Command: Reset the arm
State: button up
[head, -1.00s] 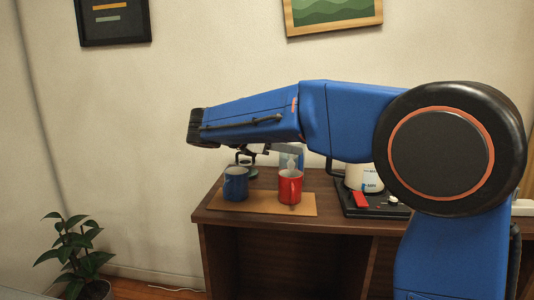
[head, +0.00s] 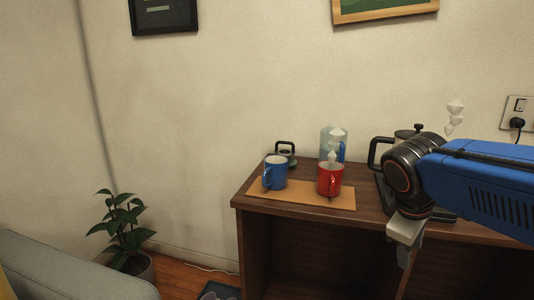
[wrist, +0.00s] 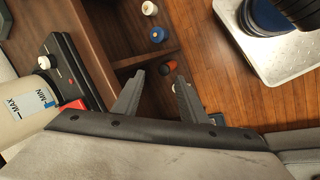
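My gripper (wrist: 160,76) is open in the wrist view, with its two fingers apart and nothing held between them. It points down toward the front of the wooden cabinet and the floor. In the head view, my blue arm comes in from the right, and the grey gripper hangs below the black wrist in front of the cabinet's right part. The gripper is clear of the mugs. Its fingertips are hard to make out in the head view.
A blue mug (head: 275,174) and a red mug (head: 330,180) stand on a tan mat (head: 305,200) on the cabinet (head: 246,197). A kettle (wrist: 25,105) stands behind my wrist. Small bottles lie in open compartments. A plant (head: 125,225) and grey sofa (head: 75,265) are left.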

jog(key=s+a+f+m+t+y, duration=0.2)
jog(key=s+a+f+m+y, duration=0.1)
jog(key=s+f+m, duration=0.4)
jog(key=shift+s+f+m+y, duration=0.3)
jog(key=shift+s+f+m, duration=0.15)
jog(key=shift+s, duration=0.65)
